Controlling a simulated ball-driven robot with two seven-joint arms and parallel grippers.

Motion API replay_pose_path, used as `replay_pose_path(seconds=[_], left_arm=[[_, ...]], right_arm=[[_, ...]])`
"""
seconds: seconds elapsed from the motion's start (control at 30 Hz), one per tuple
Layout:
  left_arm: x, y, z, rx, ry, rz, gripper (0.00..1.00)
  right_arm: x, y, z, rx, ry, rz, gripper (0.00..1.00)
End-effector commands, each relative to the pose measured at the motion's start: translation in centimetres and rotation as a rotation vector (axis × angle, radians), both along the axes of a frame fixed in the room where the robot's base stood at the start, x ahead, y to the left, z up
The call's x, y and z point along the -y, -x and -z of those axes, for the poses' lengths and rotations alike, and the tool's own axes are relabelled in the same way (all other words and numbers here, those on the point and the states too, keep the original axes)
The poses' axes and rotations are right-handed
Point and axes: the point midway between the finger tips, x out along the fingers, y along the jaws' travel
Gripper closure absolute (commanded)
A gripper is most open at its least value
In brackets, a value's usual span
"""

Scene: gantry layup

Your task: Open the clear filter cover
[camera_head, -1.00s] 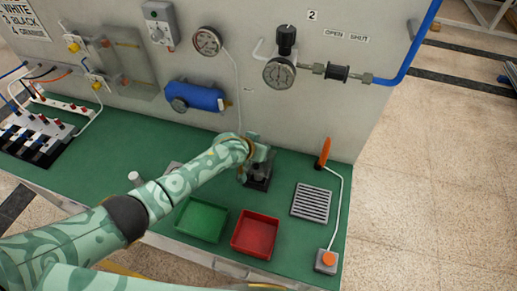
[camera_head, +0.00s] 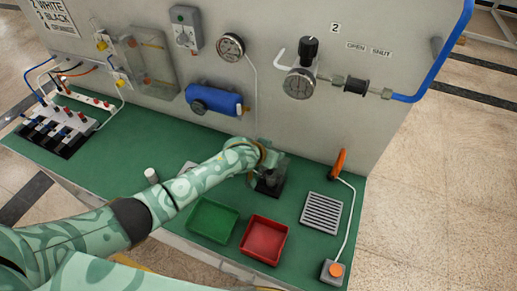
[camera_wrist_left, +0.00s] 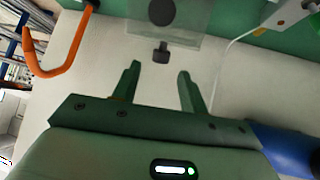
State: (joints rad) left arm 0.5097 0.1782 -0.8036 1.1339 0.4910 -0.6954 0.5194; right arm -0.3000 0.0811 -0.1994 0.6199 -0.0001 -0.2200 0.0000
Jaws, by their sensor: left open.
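A clear plate (camera_wrist_left: 190,22), apparently the filter cover, shows in the left wrist view with a dark round part behind it and a small dark knob (camera_wrist_left: 161,50) at its edge. My left gripper (camera_wrist_left: 160,70) is open and empty, its fingers pointing toward the knob, with the knob just beyond the fingertips and between them in the picture. In the head view my left gripper (camera_head: 270,163) is low over the bench beside a small dark unit (camera_head: 267,187). The gripper partly hides this unit, and the clear plate is hard to make out there. My right gripper is not in view.
A green tray (camera_head: 213,221), a red tray (camera_head: 264,240) and a grey grille (camera_head: 321,213) lie in front on the green bench. An orange handle (camera_head: 339,162) stands at right. A blue cylinder (camera_head: 213,98) and gauges (camera_head: 230,46) are on the wall behind.

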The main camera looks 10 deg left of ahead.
Motion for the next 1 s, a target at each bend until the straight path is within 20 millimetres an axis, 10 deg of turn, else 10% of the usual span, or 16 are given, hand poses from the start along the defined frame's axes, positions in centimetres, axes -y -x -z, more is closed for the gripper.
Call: replay_pose_path(seconds=[0.5, 0.93, 1.0], left_arm=[[-4.2, 7.9, -8.6, 0.003, -0.001, 0.000, 0.57], [-4.6, 8.7, -9.5, 0.003, 0.001, 0.000, 0.57], [-4.7, 8.7, -9.4, 0.007, -0.009, 0.006, 0.76]], right_arm=[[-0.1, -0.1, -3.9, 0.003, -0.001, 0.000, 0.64], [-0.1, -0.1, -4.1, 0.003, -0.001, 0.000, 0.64], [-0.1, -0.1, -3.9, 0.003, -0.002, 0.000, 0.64]])
